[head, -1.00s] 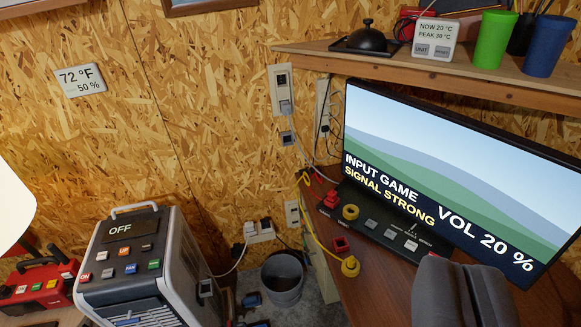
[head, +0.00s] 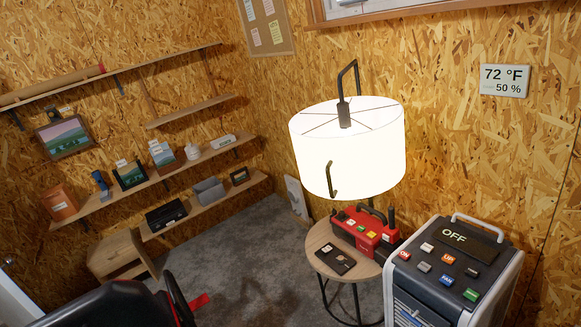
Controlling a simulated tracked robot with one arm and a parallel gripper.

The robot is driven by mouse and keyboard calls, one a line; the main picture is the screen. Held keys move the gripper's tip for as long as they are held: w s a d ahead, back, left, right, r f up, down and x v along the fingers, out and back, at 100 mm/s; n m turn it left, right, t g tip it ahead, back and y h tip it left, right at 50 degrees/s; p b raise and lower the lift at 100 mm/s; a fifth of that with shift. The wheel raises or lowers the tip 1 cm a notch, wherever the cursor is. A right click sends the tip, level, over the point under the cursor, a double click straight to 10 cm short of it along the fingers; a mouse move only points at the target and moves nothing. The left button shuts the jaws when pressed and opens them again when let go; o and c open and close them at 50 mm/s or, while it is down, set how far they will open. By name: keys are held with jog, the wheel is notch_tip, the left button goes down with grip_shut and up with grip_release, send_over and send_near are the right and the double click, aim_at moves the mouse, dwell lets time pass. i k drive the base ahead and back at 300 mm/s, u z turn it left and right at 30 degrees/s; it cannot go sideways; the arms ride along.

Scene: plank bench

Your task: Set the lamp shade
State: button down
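The lamp shade (head: 366,158) is a white, glowing drum right of centre in the head view, above a small round side table. A dark bent bar (head: 348,80) rises out of its open top, where thin spokes meet a dark centre piece. A dark handle-like piece (head: 331,180) is on the side of the shade facing me. The shade looks slightly tilted in the picture, but the camera is tilted too. What supports it underneath is mostly hidden. My gripper is not in view, and nothing is seen touching the shade.
The round table (head: 316,240) carries a red device (head: 362,236) and a dark flat item (head: 335,259). A grey-and-black unit reading OFF (head: 455,270) stands at the right. Laden wall shelves (head: 150,178) are at the left. A dark chair-like shape (head: 120,305) fills the lower left. Carpet (head: 240,260) between is clear.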

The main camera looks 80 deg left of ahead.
aim_at(349, 148)
jog(key=u, duration=1.15)
jog(key=i, duration=0.5)
jog(key=u, duration=1.1)
